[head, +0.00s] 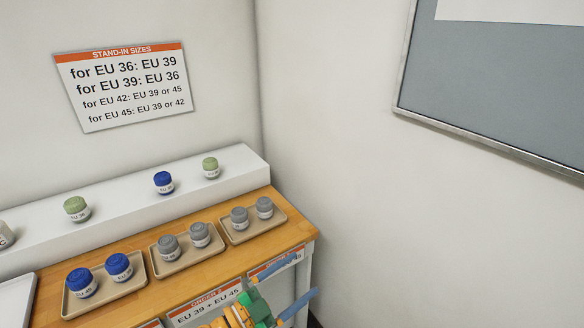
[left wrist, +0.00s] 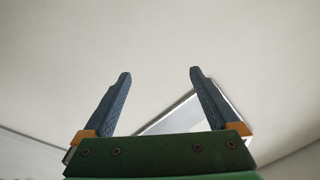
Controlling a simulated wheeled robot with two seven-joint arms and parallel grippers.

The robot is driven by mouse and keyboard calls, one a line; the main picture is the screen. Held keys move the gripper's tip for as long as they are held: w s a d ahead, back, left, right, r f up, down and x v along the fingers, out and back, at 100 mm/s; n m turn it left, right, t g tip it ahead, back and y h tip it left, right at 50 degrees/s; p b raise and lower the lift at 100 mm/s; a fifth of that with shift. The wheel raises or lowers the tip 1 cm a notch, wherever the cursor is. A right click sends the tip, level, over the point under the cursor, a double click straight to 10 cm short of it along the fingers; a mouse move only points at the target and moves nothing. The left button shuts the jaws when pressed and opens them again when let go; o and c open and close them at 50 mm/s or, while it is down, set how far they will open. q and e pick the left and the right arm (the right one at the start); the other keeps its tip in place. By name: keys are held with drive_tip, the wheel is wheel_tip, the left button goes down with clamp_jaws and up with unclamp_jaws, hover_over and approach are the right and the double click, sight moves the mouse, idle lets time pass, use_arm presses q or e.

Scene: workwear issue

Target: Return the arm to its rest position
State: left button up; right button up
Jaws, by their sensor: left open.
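My left gripper (head: 305,274) shows at the bottom of the head view, in front of the table's right front corner. Its two blue-grey fingers are spread apart and point to the right. In the left wrist view the fingers (left wrist: 160,80) stand wide apart with nothing between them, only pale wall and a framed panel behind. My right gripper is not in view.
The wooden table (head: 222,268) holds a left tray (head: 108,306) with two blue rolls, a middle tray (head: 190,268) and a right tray (head: 253,237) with grey rolls. Rolls stand on a white ledge (head: 120,210). Order cards (head: 205,302) hang along the front edge.

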use_arm(q)
drive_tip(key=s+a+f+n+y, duration=0.3)
drive_tip(key=a+f+n+y, duration=0.15)
drive_tip(key=f, duration=0.35)
drive_tip(key=s+a+f+n+g+y, duration=0.1)
drive_tip(key=s+a+f+n+y, duration=0.3)
drive_tip(key=f, duration=0.5)
drive_tip(key=s+a+f+n+y, duration=0.25)
drive_tip(key=a+f, duration=0.25)
drive_tip(key=f, duration=0.3)
drive_tip(key=s+a+f+n+g+y, duration=0.1)
drive_tip(key=s+a+f+g, duration=0.1)
drive_tip(key=s, duration=0.7)
drive_tip(key=s+a+f+n+g+y, duration=0.2)
drive_tip(key=s+f+g, duration=0.2)
drive_tip(key=s, duration=0.5)
drive_tip(key=s+a+f+n+g+y, duration=0.1)
drive_tip(key=s+a+f+n+g, duration=0.1)
drive_tip(key=s+f, duration=0.5)
drive_tip(key=s+g, duration=0.1)
drive_tip(key=s, duration=0.2)
drive_tip(key=shift+g, duration=0.3)
drive_tip(key=shift+a, duration=0.1)
